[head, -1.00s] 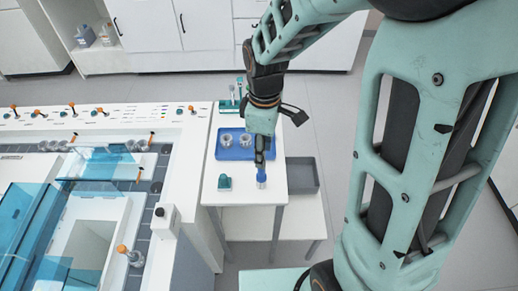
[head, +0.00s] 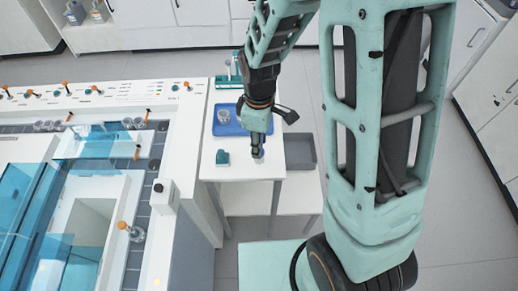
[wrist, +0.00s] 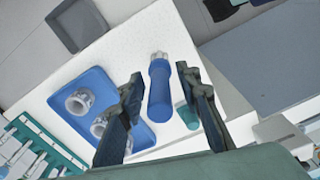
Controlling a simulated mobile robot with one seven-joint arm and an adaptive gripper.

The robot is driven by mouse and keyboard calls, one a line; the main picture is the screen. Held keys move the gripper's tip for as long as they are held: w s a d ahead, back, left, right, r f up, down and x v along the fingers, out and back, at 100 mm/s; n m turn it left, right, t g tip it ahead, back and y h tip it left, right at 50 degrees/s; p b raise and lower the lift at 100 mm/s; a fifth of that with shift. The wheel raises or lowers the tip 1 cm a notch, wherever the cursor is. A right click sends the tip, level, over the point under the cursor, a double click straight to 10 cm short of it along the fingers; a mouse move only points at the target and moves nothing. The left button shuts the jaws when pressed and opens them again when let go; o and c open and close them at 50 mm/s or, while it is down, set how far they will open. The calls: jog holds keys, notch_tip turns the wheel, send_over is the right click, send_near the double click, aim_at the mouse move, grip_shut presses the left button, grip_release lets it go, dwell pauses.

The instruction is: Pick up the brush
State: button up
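The brush (wrist: 159,92) has a thick blue handle and a pale grey end. In the wrist view it shows between the two fingers of my gripper (wrist: 160,80), with a gap on either side. The fingers are apart, and I cannot tell how deep the brush sits between them. In the head view my gripper (head: 258,152) points down over the front right part of the small white table (head: 235,172). The brush is mostly hidden behind the gripper there.
A teal block (head: 222,157) stands just left of the gripper. A blue tray (head: 222,128) with clear cups and a teal tube rack (head: 228,83) lie behind. A grey bin (head: 299,152) is right of the table. A large white machine (head: 185,125) stands left.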

grip_shut()
jog(key=shift+r, duration=0.15)
